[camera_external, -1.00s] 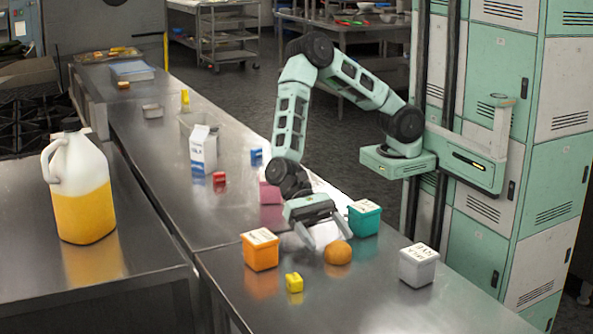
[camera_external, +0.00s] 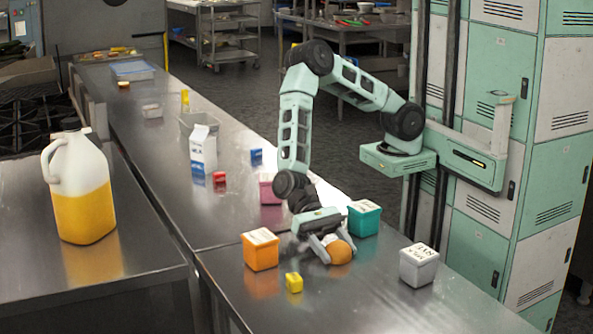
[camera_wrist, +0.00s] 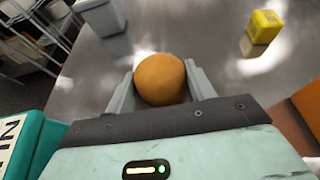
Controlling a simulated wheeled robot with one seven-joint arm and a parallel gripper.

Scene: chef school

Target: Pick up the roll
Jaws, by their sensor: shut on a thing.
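The roll (camera_external: 339,252) is a round, orange-brown bun on the steel counter. In the wrist view the roll (camera_wrist: 160,79) sits between the two grey fingers. My gripper (camera_external: 331,252) is down at counter height with its fingers closed on the sides of the roll. It also shows in the wrist view (camera_wrist: 162,88), with one finger on each side of the roll. The roll appears to be still at the counter surface; I cannot tell whether there is a gap under it.
An orange box (camera_external: 260,254) and a small yellow block (camera_external: 294,283) stand left of my gripper. A teal box (camera_external: 364,222) stands close behind it, and a grey box (camera_external: 418,268) to the right. The counter in front of the roll is clear.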

